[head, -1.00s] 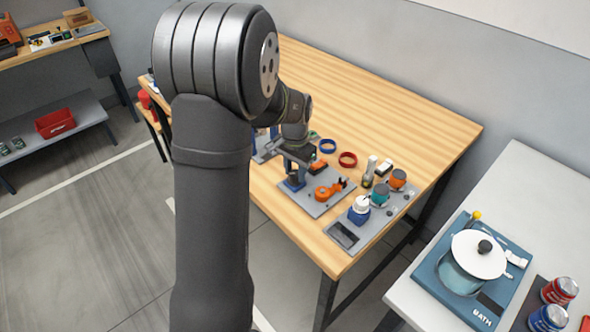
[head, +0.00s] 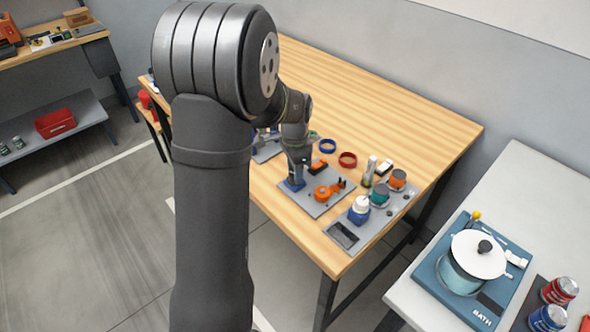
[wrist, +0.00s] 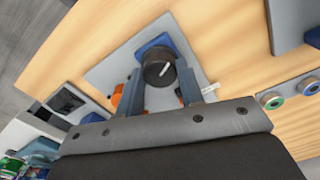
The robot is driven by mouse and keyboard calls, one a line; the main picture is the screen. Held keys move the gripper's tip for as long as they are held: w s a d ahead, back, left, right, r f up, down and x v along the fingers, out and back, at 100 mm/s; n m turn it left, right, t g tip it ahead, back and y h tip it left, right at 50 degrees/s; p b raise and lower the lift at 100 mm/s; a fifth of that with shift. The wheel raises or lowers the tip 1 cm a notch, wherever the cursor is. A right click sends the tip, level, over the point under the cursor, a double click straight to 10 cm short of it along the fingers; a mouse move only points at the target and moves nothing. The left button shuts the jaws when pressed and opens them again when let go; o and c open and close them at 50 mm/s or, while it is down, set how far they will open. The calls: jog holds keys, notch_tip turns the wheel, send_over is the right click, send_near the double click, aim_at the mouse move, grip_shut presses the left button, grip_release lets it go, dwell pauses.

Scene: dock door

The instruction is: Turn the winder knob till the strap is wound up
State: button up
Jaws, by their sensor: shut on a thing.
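The winder knob (wrist: 158,68) is dark and round, with a white mark on its face, and sits on a blue winder body (wrist: 153,47) on a grey plate (wrist: 190,62). My gripper (wrist: 160,84) is shut on the knob, one finger on each side. In the head view my gripper (head: 298,162) points down onto the blue winder (head: 292,184) at the plate's left side. An orange round part (head: 326,192) lies on the same plate (head: 313,208). I cannot make out the strap clearly.
A second grey plate (head: 370,229) with a white-topped blue jar (head: 359,208) and teal and orange containers stands to the right. A red ring (head: 348,160) and a blue ring (head: 328,146) lie behind. The far wooden table (head: 400,110) is clear.

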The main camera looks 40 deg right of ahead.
jog(key=o, duration=1)
jog(key=shift+r, duration=0.1)
notch_tip(320, 180, up, 17)
jog(key=shift+r, duration=0.15)
